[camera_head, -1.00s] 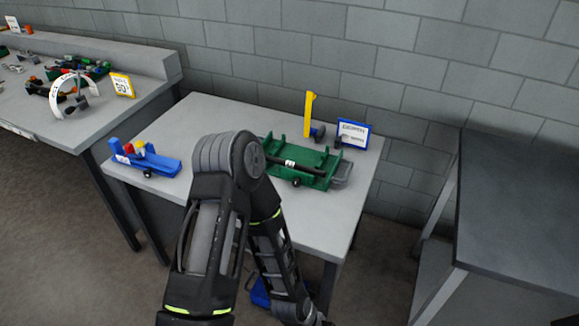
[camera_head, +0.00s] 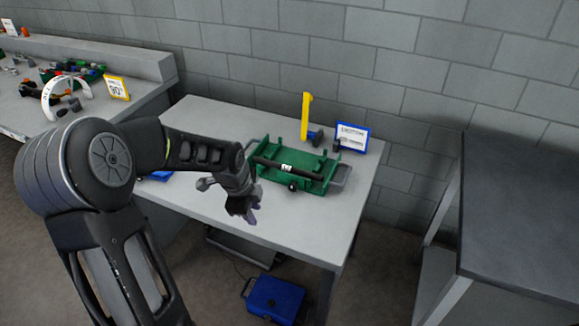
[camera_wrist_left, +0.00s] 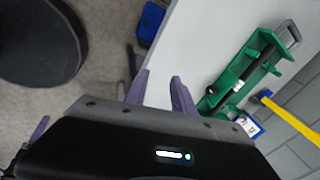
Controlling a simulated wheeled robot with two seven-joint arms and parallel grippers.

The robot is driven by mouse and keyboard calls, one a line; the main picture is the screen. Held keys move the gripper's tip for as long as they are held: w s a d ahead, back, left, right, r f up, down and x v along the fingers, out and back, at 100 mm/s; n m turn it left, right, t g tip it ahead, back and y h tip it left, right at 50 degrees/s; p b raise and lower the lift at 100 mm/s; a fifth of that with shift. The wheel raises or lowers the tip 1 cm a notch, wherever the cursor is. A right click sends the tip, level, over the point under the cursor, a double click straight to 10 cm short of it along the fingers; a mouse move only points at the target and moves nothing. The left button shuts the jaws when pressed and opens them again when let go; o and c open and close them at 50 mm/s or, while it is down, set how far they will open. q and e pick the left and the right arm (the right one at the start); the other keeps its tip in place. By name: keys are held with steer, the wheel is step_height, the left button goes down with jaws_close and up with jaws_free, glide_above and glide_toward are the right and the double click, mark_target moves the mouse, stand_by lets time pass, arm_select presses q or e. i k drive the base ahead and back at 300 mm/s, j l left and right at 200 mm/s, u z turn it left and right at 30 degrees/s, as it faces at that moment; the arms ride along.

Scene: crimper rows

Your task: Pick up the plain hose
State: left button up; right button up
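A black hose (camera_head: 305,174) with a small white label lies lengthwise in the green crimper tray (camera_head: 262,185) on the grey table. I cannot tell for sure that it is the plain one. The hose (camera_wrist_left: 242,72) and green tray (camera_wrist_left: 227,80) also show right of the fingers in the left wrist view. My left gripper (camera_head: 247,212) is over the table's front part, left of and nearer than the tray. Its purple fingers (camera_wrist_left: 160,88) are apart with nothing between them.
A yellow upright (camera_head: 306,115) and a blue-framed sign (camera_head: 352,137) stand behind the tray. A blue fixture (camera_head: 160,177) is mostly hidden by my left arm. A blue box (camera_head: 275,297) is on the floor. A dark table (camera_head: 525,215) stands at right.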

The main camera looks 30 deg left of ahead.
mark_target(255, 158)
steer(key=i, duration=0.9)
